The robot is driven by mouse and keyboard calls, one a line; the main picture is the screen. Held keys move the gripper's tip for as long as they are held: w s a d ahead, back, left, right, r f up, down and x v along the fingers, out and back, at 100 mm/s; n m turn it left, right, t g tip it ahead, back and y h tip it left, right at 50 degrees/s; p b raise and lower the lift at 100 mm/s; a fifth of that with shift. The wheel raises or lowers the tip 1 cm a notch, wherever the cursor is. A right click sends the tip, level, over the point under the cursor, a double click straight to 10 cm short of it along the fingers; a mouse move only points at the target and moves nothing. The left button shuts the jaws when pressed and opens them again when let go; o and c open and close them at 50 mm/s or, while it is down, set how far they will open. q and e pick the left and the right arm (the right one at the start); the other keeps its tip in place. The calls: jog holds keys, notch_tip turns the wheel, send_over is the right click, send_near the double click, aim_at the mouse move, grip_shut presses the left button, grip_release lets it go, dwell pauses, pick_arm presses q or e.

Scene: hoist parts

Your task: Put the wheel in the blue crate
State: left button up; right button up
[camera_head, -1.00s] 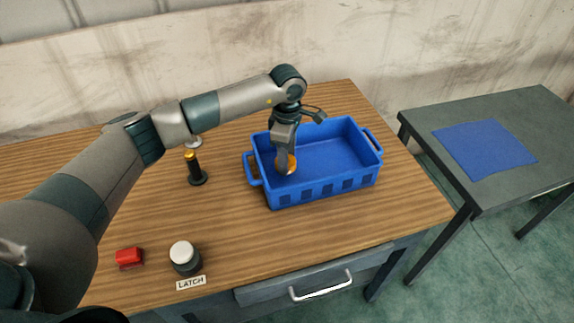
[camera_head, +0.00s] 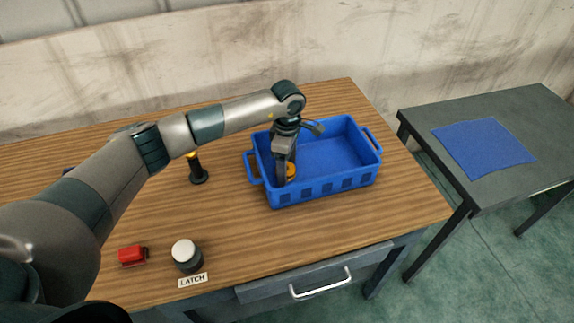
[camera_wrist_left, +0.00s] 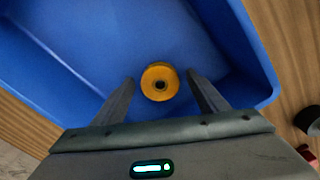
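The orange wheel (camera_head: 291,171), with a dark hub hole, is inside the blue crate (camera_head: 322,188), near its left end. In the left wrist view the wheel (camera_wrist_left: 160,82) shows its round face to the camera and appears to lie on the floor of the crate (camera_wrist_left: 95,40). My left gripper (camera_head: 284,177) reaches down into the crate. Its two fingers are open, one on each side of the wheel, with a gap visible on both sides. In the head view the fingers partly hide the wheel. My right gripper is not in view.
A black post (camera_head: 197,171) with a yellow top stands left of the crate. A red block (camera_head: 132,256) and a button (camera_head: 186,256) labelled LATCH are at the front left. A drawer handle (camera_head: 321,284) is below the table edge. A grey side table (camera_head: 540,100) bears a blue mat (camera_head: 484,148).

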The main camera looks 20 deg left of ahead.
aim_at(288, 169)
pick_arm(q)
jog(key=shift+r, duration=0.1)
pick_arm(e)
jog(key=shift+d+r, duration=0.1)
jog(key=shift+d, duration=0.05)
pick_arm(q)
jog(key=shift+r, duration=0.3)
notch_tip(288, 169, up, 12)
jog(key=b, duration=0.4)
jog(key=shift+f+b, duration=0.25)
jog(key=shift+b, duration=0.05)
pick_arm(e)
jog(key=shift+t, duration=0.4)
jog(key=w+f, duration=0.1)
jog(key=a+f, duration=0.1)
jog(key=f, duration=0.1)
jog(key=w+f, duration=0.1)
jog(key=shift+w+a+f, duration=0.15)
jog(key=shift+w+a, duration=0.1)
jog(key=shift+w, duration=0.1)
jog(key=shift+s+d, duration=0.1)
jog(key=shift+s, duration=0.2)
pick_arm(q)
jog(key=shift+d+f, duration=0.1)
